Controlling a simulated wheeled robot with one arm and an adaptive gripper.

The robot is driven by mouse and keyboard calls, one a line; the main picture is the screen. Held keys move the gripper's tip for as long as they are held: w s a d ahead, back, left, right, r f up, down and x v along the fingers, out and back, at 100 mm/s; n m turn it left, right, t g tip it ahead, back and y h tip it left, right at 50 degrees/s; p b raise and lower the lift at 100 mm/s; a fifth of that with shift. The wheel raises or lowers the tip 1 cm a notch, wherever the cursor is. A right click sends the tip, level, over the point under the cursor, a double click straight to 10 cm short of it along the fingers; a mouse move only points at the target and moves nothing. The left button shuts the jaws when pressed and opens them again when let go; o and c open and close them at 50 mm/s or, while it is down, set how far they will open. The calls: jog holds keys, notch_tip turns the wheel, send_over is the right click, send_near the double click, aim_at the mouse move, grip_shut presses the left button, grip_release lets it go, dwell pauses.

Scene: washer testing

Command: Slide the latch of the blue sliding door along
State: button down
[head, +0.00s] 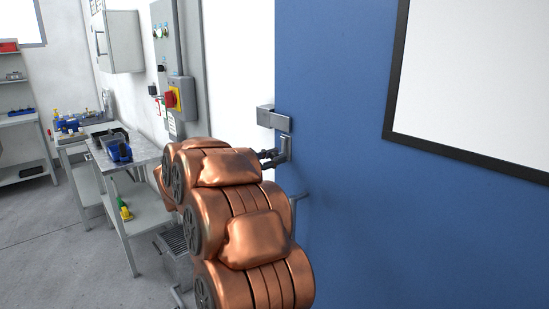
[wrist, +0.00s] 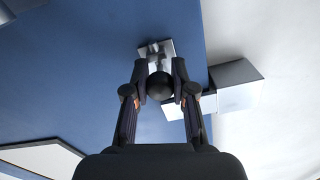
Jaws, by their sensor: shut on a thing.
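The blue sliding door (head: 345,190) fills the right of the head view and also shows in the wrist view (wrist: 80,70). Its grey metal latch (head: 285,150) sits near the door's left edge. In the wrist view the latch has a plate (wrist: 156,48) with a dark round knob (wrist: 160,86). My gripper (wrist: 160,80) has its two fingers on either side of the knob, shut on it. In the head view my gripper (head: 270,156) is at the latch, partly hidden by my copper arm.
A grey metal block (head: 267,116) is beside the door edge, just above the latch. A bar handle (head: 294,210) is below it. A black-framed white panel (head: 470,80) is on the door. A workbench (head: 140,152) and a red-yellow switch (head: 173,97) are at left.

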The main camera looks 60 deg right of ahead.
dwell(0.4)
jog(key=shift+r+p, duration=1.35)
jog(key=shift+r, duration=0.45)
jog(key=c, duration=0.9)
grip_release()
jog(key=shift+c, duration=0.2)
jog(key=v, duration=1.2)
